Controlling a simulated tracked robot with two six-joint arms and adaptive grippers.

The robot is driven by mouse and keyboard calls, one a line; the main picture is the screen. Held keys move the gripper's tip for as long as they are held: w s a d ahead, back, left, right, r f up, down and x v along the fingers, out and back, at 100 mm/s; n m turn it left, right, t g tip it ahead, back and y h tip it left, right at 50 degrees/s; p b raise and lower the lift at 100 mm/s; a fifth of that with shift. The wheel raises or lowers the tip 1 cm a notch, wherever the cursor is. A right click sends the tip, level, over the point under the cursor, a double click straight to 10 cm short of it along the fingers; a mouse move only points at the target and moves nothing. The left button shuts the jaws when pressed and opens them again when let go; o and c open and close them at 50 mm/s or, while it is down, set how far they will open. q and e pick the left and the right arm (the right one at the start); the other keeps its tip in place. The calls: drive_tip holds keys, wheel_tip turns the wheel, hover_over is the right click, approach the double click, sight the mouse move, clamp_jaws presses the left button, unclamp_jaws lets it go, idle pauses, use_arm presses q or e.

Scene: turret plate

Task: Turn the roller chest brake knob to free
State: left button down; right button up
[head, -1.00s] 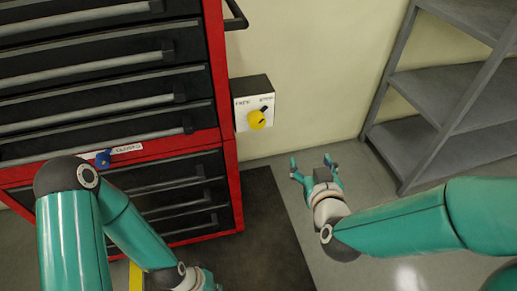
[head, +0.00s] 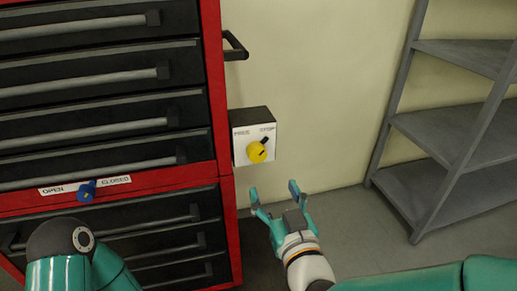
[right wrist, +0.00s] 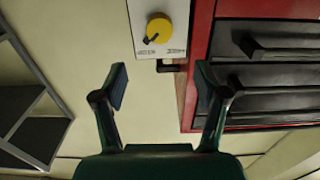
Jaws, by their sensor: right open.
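The yellow brake knob (head: 257,152) sits on a white-faced box (head: 240,158) at the right side of the red and black roller chest (head: 228,200). The face reads FREE at left and STOP at right. The knob's black pointer is turned up and right, towards STOP. In the right wrist view the knob (right wrist: 159,29) shows upside down at the top. My right gripper (head: 273,190) is open and empty, below the knob and apart from it. Its two spread fingers also show in the right wrist view (right wrist: 161,85). My left gripper is out of view.
A blue knob (head: 86,191) between OPEN and CLOSED labels is on the chest front at left. A black handle (head: 236,47) sticks out above the box. Grey shelving (head: 455,130) stands at right. The cream wall (head: 325,100) between box and shelving is clear.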

sight(258, 156)
drive_tip(key=x, duration=1.3)
drive_tip(key=shift+f+b, duration=0.15)
drive_tip(key=shift+b, duration=0.2)
drive_tip(key=shift+s, duration=0.1)
drive_tip(key=c, duration=1.1)
